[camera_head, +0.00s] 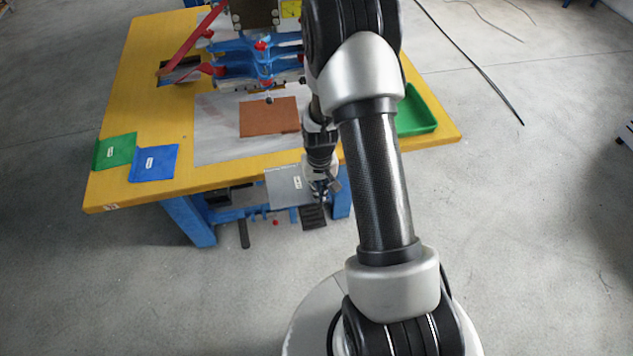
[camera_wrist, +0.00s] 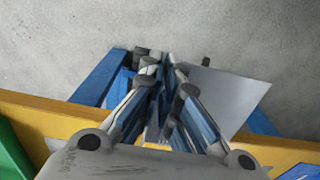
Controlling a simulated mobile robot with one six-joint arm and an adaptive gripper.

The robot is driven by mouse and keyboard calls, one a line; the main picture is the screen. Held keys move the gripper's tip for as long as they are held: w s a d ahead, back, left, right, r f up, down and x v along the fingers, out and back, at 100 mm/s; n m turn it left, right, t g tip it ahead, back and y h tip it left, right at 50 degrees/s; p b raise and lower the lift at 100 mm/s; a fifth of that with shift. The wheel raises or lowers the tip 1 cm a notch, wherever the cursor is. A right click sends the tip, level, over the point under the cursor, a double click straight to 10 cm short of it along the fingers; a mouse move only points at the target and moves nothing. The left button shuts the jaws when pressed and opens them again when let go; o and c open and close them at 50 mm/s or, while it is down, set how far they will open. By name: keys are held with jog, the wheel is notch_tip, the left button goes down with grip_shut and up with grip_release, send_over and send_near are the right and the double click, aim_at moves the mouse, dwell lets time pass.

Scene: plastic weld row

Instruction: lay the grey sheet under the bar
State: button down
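The grey sheet (camera_head: 284,187), with a small white label, is off the table in front of its near edge. It also shows in the wrist view (camera_wrist: 228,92), to the right of the fingers. My gripper (camera_head: 322,187) is at the sheet's right edge in the head view. In the wrist view its fingers (camera_wrist: 165,66) come together at the sheet's edge and look shut on it. The blue welding machine (camera_head: 238,66) stands at the back of the yellow table (camera_head: 118,190). Its bar is not clearly distinguishable; my arm covers part of the machine.
A brown sheet (camera_head: 268,117) lies on a pale mat (camera_head: 212,148) in front of the machine. A green sheet (camera_head: 114,151) and a blue sheet (camera_head: 153,164) lie at the table's front left. A green tray (camera_head: 415,110) is at the right. A red lever (camera_head: 190,42) slants at the left.

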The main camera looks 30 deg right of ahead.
jog(key=s+a, duration=0.2)
jog(key=s, duration=0.6)
jog(key=shift+s+a, duration=0.25)
jog(key=shift+s, duration=0.15)
